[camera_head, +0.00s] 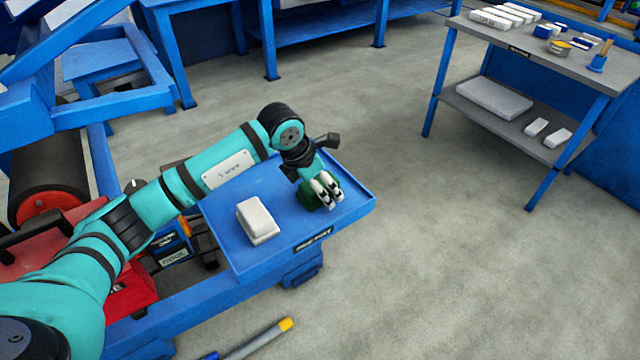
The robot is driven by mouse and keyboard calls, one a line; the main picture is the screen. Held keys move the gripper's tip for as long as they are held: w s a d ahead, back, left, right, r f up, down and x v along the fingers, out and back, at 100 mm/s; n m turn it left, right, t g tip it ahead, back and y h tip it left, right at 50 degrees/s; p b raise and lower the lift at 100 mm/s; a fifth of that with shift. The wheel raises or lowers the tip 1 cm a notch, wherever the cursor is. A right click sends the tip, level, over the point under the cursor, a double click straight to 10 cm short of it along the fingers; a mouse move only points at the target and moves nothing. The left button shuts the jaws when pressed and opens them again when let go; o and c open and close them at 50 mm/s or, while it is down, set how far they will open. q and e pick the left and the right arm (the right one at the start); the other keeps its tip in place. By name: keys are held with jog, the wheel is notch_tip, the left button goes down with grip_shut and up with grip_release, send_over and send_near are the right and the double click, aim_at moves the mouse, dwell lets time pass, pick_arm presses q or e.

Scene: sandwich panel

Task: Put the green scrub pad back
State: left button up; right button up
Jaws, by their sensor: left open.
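The green scrub pad (309,197) lies on the blue tray (224,228) near its far right corner. My left gripper (330,202) is open and points down at the pad from above. Its white-tipped fingers overlap the pad in the picture and hide part of it. I cannot tell whether they touch it. My right gripper is not in view.
A white block (258,222) sits on the tray, left of the pad. A grey table (520,52) with several items stands at the back right. A yellow-tipped tube (258,339) lies on the floor in front. The floor to the right is clear.

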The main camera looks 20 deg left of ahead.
pick_arm(q)
jog(key=shift+r, duration=0.2)
jog(key=shift+a+r, duration=0.1)
jog(key=shift+r, duration=0.15)
jog(key=v, duration=1.1)
jog(key=shift+s+b, duration=0.15)
jog(key=shift+b, duration=0.3)
jog(key=shift+r, duration=0.1)
